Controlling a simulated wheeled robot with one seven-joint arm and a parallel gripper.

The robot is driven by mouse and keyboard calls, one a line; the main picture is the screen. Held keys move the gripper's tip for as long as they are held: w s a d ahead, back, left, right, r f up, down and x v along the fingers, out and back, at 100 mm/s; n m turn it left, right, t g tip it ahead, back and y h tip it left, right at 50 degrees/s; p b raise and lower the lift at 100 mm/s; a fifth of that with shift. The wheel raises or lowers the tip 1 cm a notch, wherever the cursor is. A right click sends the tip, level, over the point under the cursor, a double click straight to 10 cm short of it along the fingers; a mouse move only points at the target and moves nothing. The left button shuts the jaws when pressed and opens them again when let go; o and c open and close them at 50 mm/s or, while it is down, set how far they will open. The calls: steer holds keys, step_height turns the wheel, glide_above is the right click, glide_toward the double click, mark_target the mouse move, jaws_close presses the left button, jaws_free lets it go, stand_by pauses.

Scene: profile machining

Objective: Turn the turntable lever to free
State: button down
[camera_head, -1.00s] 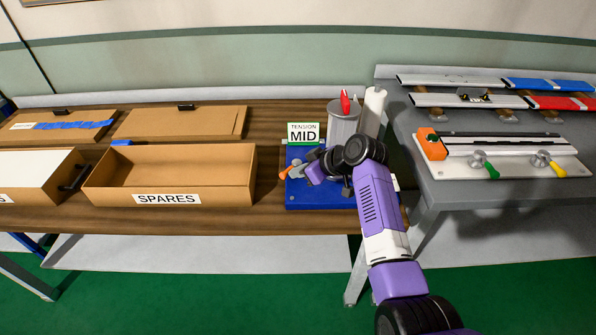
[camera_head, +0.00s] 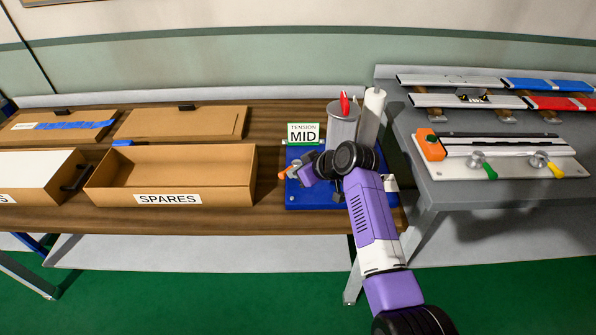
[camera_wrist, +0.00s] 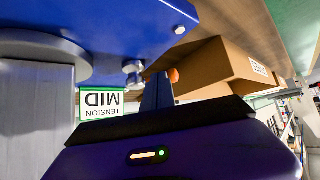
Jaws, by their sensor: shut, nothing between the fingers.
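The blue turntable base (camera_head: 322,202) stands on the wooden bench with a "TENSION MID" sign (camera_head: 303,133) behind it. The lever's orange tip (camera_head: 284,173) points left, and its metal hub (camera_head: 296,168) is partly hidden by my gripper. My gripper (camera_head: 303,174) is at the lever, low over the base, shut and empty. In the wrist view, which is upside down, my fingers (camera_wrist: 158,90) are beside the metal hub (camera_wrist: 134,72), with the orange tip (camera_wrist: 173,75) just behind them. I cannot tell whether they touch the lever.
A grey cylinder (camera_head: 342,127) with red-handled tools and a white roll (camera_head: 373,112) stand behind my arm. The SPARES box (camera_head: 225,185) is to the left. A grey table (camera_head: 450,192) with a clamp fixture is to the right.

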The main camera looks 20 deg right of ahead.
mark_target(284, 173)
steer(key=shift+w+a+r+m+t+h+p, duration=0.1)
steer(key=shift+w+a+m+t+h+p, duration=0.05)
steer(key=shift+a+m+h+p, duration=0.35)
steer(key=shift+w+a+m+t+h+p, duration=0.15)
steer(key=shift+a+m+h+p, duration=0.2)
steer(key=shift+m+h, duration=0.25)
steer(key=m+h, duration=0.1)
steer(key=w+a+m+h, duration=0.1)
steer(key=m, duration=0.1)
steer(key=shift+w+m+h, duration=0.15)
steer(key=shift+m+h, duration=0.15)
steer(key=shift+w+m, duration=0.15)
steer(key=shift+m, duration=0.15)
steer(key=shift+w+a+f+b, duration=0.2)
steer(key=shift+w+a+b, duration=0.15)
steer(key=shift+w, duration=0.25)
